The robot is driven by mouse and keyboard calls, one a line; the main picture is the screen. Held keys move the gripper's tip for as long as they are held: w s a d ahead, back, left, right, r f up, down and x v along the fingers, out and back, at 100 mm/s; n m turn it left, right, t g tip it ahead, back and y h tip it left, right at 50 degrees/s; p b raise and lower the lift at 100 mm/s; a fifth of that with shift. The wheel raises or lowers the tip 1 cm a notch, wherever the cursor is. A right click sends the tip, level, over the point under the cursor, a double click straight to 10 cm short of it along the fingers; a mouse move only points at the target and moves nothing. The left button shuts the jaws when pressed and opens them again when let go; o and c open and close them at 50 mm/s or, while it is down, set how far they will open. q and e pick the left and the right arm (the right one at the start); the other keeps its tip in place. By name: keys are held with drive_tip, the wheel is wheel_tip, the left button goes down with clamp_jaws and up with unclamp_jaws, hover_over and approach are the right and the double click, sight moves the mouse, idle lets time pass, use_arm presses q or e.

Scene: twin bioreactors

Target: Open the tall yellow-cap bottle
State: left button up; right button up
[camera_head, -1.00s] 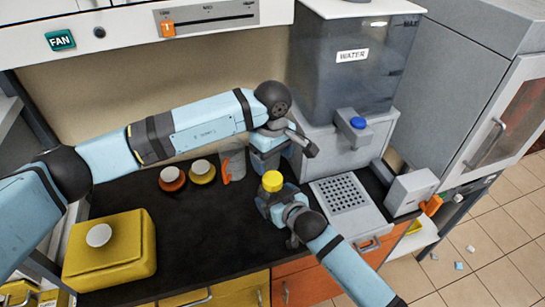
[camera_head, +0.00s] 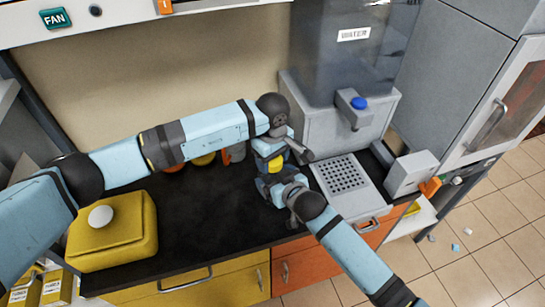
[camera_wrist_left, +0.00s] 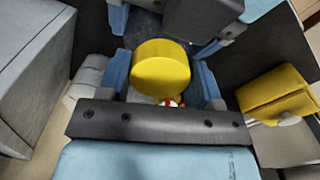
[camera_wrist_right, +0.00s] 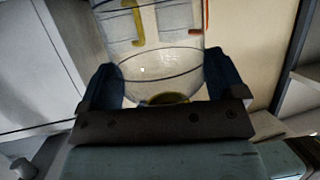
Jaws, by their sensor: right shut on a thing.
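The tall bottle's yellow cap (camera_head: 276,162) shows between my two grippers in the head view. In the left wrist view the cap (camera_wrist_left: 160,72) sits between the blue fingers of my left gripper (camera_wrist_left: 162,80), which are open around it with little room at the sides. My left gripper (camera_head: 269,150) is at cap height. My right gripper (camera_head: 272,187) is shut on the bottle's body. The clear body (camera_wrist_right: 160,72) fills the space between its fingers (camera_wrist_right: 164,88) in the right wrist view. Most of the bottle is hidden by the grippers in the head view.
A water dispenser (camera_head: 325,105) with a drip tray (camera_head: 345,175) stands right of the grippers. A yellow container (camera_head: 118,235) with a white knob is at the left. Orange and yellow items behind are partly hidden by my left arm. The black counter (camera_head: 205,225) between is clear.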

use_arm(q)
drive_tip(key=c, duration=0.5)
drive_tip(key=n, duration=0.3)
drive_tip(key=o, duration=1)
